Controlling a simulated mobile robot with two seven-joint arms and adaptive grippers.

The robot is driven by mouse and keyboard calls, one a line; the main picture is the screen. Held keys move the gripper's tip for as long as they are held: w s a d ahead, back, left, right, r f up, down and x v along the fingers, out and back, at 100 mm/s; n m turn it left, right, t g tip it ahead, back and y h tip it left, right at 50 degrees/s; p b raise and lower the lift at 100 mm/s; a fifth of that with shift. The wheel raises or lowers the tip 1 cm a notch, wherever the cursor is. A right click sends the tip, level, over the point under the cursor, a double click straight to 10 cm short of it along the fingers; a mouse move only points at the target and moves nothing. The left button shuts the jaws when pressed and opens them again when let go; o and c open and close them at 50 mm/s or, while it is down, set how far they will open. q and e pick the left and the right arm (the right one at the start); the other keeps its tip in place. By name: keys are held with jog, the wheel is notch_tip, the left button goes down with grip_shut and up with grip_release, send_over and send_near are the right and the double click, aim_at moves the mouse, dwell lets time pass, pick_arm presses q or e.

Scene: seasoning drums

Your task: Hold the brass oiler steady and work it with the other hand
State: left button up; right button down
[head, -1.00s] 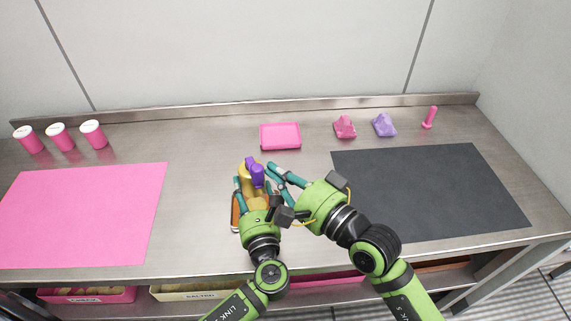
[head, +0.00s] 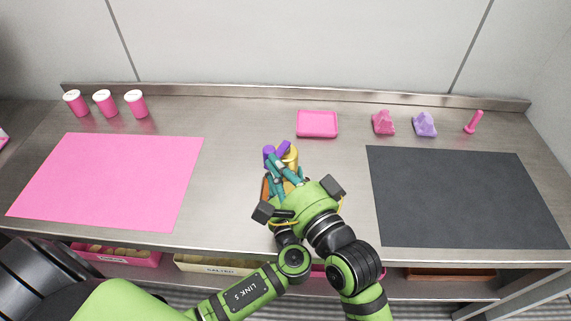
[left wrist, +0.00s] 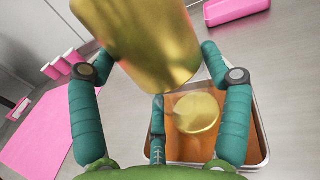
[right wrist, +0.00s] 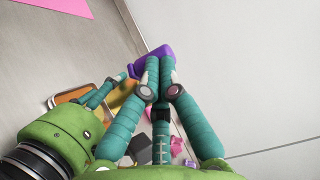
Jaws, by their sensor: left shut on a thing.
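The brass oiler (head: 291,158) stands out above the front middle of the counter, with purple parts (head: 269,153) at its top. Its gold body (left wrist: 150,50) fills the upper left wrist view, between the fingers of my left gripper (left wrist: 160,60), which is shut on it. My right gripper (right wrist: 160,70) is at the oiler's top. Its fingertips are together against the purple part (right wrist: 150,60); whether they pinch it is hidden. In the head view, my right gripper (head: 283,172) covers most of the left one.
A steel-rimmed tray (left wrist: 262,140) with an orange-brown inside lies below the oiler; a gold disc (left wrist: 195,113) shows over it. A pink tray (head: 317,124) stands behind. A pink mat (head: 105,180) lies left, a dark mat (head: 465,200) right. Pink cups (head: 105,103) stand back left.

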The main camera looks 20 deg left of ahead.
pick_arm(q)
jog(key=shift+d, duration=0.2)
pick_arm(e)
jog(key=shift+a+f+m+t+h, duration=0.1)
jog(key=shift+a+m+t+h, duration=0.05)
jog(key=shift+m+t+h, duration=0.15)
pick_arm(q)
jog(key=shift+a, duration=0.15)
pick_arm(e)
jog(key=s+d, duration=0.1)
jog(key=s, duration=0.8)
jog(key=shift+s+d, duration=0.2)
jog(key=shift+s, duration=0.05)
dwell(0.4)
pick_arm(q)
jog(key=o, duration=1.4)
jog(key=shift+o, duration=0.2)
pick_arm(e)
jog(key=shift+w, duration=0.1)
